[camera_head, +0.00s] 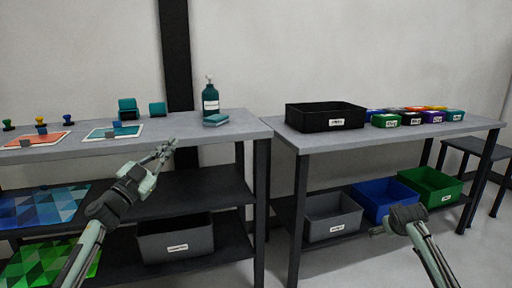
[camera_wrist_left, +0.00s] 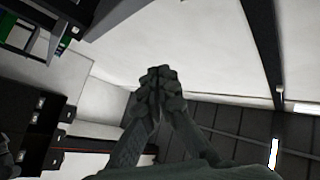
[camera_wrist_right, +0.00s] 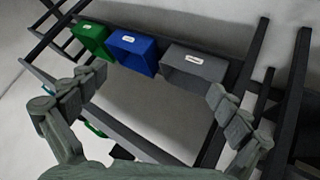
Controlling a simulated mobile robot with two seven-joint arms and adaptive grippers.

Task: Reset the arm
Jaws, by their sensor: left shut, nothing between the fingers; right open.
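My left arm comes in from the lower left of the head view. Its gripper (camera_head: 168,149) is in front of the left table's front edge, with nothing held. In the left wrist view the left gripper's fingers (camera_wrist_left: 160,85) meet at their tips with nothing between them. My right arm (camera_head: 418,232) shows at the lower right of the head view, in front of the right table's lower shelf; its fingertips are hard to make out there. In the right wrist view the right gripper (camera_wrist_right: 155,90) has its fingers wide apart and empty, with the shelf bins beyond them.
The left table (camera_head: 245,128) carries a teal bottle (camera_head: 210,98), a teal sponge-like block (camera_head: 216,120) and sheets. The right table (camera_head: 290,135) carries a black bin (camera_head: 325,117) and small coloured boxes. Below are grey (camera_head: 332,216), blue (camera_head: 385,200) and green (camera_head: 430,184) bins. A gap separates the tables.

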